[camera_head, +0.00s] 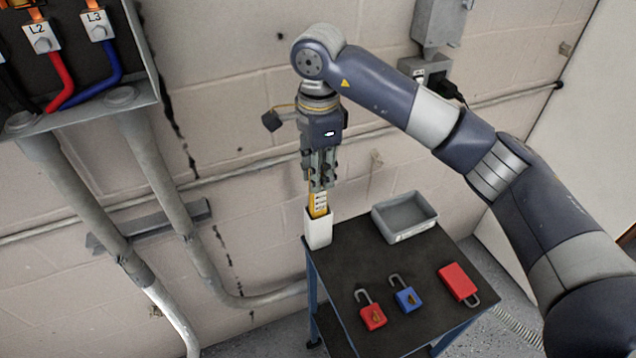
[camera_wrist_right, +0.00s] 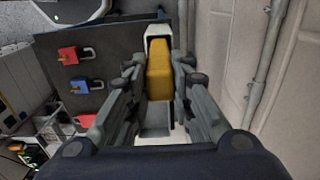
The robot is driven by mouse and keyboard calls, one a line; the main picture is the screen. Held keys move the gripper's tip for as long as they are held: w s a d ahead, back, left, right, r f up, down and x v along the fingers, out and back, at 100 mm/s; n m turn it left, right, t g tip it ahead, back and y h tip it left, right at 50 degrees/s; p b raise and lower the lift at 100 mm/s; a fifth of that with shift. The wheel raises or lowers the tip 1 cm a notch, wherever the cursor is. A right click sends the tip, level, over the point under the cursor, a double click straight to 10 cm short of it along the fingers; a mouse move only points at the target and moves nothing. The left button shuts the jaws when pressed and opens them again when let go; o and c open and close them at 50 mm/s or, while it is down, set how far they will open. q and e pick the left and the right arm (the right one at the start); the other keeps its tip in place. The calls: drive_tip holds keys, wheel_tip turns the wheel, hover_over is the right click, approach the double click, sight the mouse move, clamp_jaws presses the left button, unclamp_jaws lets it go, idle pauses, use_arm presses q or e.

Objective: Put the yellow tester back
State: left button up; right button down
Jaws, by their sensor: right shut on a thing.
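The yellow tester (camera_head: 318,205) is upright above the white holder (camera_head: 318,230) at the back left corner of the dark cart top. Its lower part is hidden inside or behind the holder's rim. My right gripper (camera_head: 319,186) points down and is shut on the tester's upper part. In the right wrist view the tester (camera_wrist_right: 159,72) lies between the fingers of the gripper (camera_wrist_right: 160,85), with the white holder (camera_wrist_right: 157,31) beyond it. My left gripper is not in view.
A grey bin (camera_head: 405,215) stands on the cart (camera_head: 400,265) right of the holder. A red padlock (camera_head: 371,312), a blue padlock (camera_head: 406,296) and another red padlock (camera_head: 459,283) lie toward the front. Conduits (camera_head: 165,190) and an open electrical box (camera_head: 90,120) are at the left.

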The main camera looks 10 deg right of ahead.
sight(318, 202)
wheel_tip(318, 202, down, 3)
drive_tip(key=shift+f+p, duration=0.2)
drive_tip(key=shift+p, duration=0.4)
drive_tip(key=shift+f, duration=0.5)
drive_tip(key=c, duration=1.4)
unclamp_jaws()
